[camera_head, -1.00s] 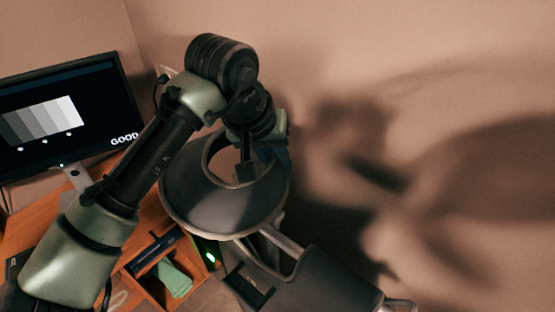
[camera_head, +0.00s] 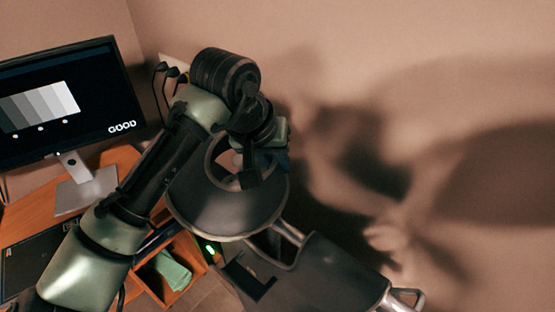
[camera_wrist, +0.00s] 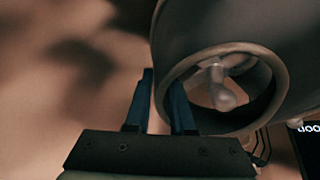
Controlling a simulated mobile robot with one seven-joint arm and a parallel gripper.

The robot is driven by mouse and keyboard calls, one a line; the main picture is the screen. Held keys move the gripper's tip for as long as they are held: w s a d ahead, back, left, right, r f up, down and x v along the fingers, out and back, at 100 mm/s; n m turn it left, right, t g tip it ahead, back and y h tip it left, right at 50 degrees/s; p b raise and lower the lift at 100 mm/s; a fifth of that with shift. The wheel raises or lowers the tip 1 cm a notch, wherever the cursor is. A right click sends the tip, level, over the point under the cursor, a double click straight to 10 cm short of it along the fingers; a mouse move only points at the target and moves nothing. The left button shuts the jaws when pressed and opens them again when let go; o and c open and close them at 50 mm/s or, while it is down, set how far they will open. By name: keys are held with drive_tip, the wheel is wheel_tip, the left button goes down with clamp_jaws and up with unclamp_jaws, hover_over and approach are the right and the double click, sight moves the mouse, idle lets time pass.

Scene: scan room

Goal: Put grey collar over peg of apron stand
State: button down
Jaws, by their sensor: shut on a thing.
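The grey collar (camera_head: 225,208) is a wide dark ring with a flared band and a round opening. My gripper (camera_head: 264,158) is shut on its rim at the right side in the head view. In the wrist view, my blue fingertips (camera_wrist: 165,105) pinch the left edge of the collar (camera_wrist: 190,30). A pale, rounded peg (camera_wrist: 222,88) shows through the collar's opening in the wrist view; I cannot tell whether it is inside the ring or beyond it. The apron stand shows below the collar as a metal rail (camera_head: 289,233) with a dark grey apron-like piece (camera_head: 325,275).
A monitor (camera_head: 55,95) showing "GOOD" stands on a wooden desk (camera_head: 112,168) at the left. An open cubby with a green cloth (camera_head: 172,270) is below it. A metal loop (camera_head: 408,298) ends the stand's lower right. The bare wall is behind at right.

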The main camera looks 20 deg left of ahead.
drive_tip(key=c, duration=0.7)
unclamp_jaws()
